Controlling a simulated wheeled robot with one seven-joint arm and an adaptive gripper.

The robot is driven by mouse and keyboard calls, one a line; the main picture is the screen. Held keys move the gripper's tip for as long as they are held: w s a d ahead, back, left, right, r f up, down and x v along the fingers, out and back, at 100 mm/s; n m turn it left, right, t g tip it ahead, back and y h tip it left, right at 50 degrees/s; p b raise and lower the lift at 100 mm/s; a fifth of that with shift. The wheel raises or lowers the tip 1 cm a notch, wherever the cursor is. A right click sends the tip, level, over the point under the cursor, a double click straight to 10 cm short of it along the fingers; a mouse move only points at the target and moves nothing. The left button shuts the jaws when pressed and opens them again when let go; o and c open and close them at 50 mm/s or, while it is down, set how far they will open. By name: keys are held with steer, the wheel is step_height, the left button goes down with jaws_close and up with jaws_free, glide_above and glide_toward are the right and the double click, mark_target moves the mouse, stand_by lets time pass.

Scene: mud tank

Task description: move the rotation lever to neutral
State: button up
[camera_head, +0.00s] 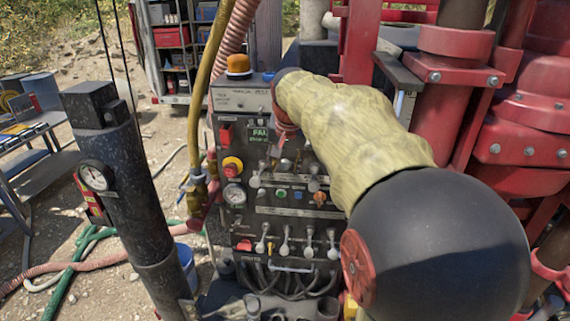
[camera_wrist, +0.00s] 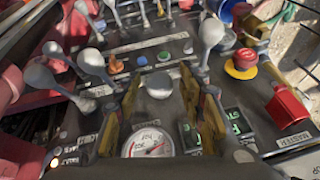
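The control panel (camera_head: 225,190) carries several grey ball-topped levers, and its small labels are too blurred for me to tell which is the rotation lever. In the wrist view, my gripper (camera_wrist: 165,100) points at the panel with its yellowish fingers apart. A grey round lever knob (camera_wrist: 160,84) shows between the fingers; I cannot tell whether they touch it. More grey lever knobs stand at the left (camera_wrist: 40,77) and at the upper right (camera_wrist: 211,31). In the head view, my arm hides part of the panel's right side and most of my gripper (camera_head: 283,155).
A round gauge (camera_wrist: 148,144), a red-and-yellow stop button (camera_wrist: 241,64) and a red switch (camera_wrist: 287,105) are on the panel. A yellow hose (camera_head: 203,95) runs close along its left. Red machinery (camera_head: 450,100) stands at the right.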

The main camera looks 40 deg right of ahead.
steer(key=shift+w+f, duration=0.1)
steer(key=shift+f, duration=0.15)
steer(key=shift+c, duration=0.5)
jaws_close()
stand_by(0.4)
